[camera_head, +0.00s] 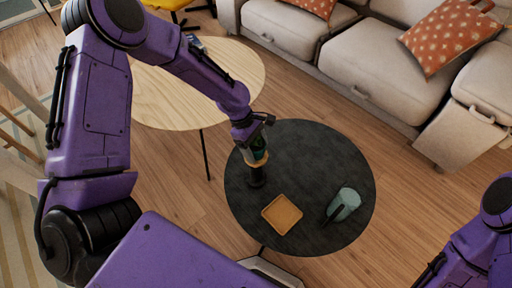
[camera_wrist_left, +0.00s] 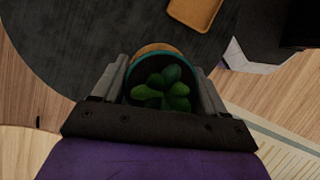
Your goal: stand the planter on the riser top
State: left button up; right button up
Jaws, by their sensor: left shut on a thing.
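The planter is a small teal pot with a green succulent (camera_wrist_left: 162,88). It sits between the two fingers of my left gripper (camera_wrist_left: 160,72), which is shut on it. In the head view my left gripper (camera_head: 254,134) points down at the far left part of the dark round table, and the planter (camera_head: 259,152) shows just below it. My right gripper is out of view.
The dark round table (camera_head: 300,160) also bears a square wooden tray (camera_head: 282,214) and a teal cup (camera_head: 346,203) with a dark slim part beside it. A light wooden table (camera_head: 190,100) stands behind. A sofa (camera_head: 370,60) lies at the back right.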

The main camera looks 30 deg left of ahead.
pick_arm(q)
jog(key=shift+s+f, duration=0.1)
jog(key=o, duration=1.2)
jog(key=shift+r, duration=0.25)
jog(key=p+v, duration=0.2)
jog(key=v, duration=0.9)
jog(key=shift+a+r+p, duration=0.15)
jog(key=shift+r+p, duration=0.15)
jog(key=shift+r, duration=0.1)
